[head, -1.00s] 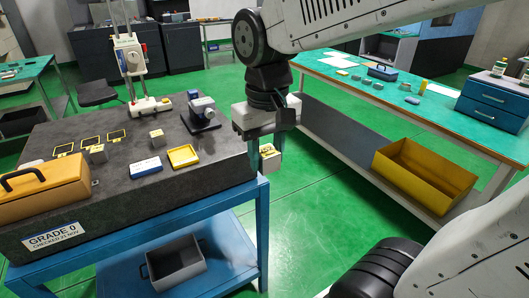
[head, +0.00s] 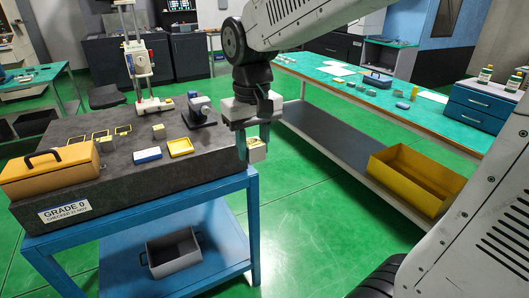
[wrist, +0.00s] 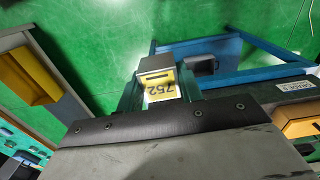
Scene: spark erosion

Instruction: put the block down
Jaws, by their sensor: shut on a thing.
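My gripper (head: 254,143) is shut on a small pale metal block (head: 257,151). In the head view it hangs in the air just off the right edge of the dark stone plate (head: 120,180). The wrist view shows the block (wrist: 157,68) between the fingers, with a yellow face marked 752, above the green floor. On the plate stand another small block (head: 159,132), several yellow-edged square frames (head: 123,129), a blue-and-white box (head: 147,155) and a shallow yellow tray (head: 181,147).
An orange toolbox (head: 50,178) stands on the plate's front left, and a stand (head: 152,104) and a small device (head: 200,108) at its back. A grey bin (head: 174,255) sits on the blue table's lower shelf. At right, a bench (head: 440,125) has a yellow crate (head: 415,180) below.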

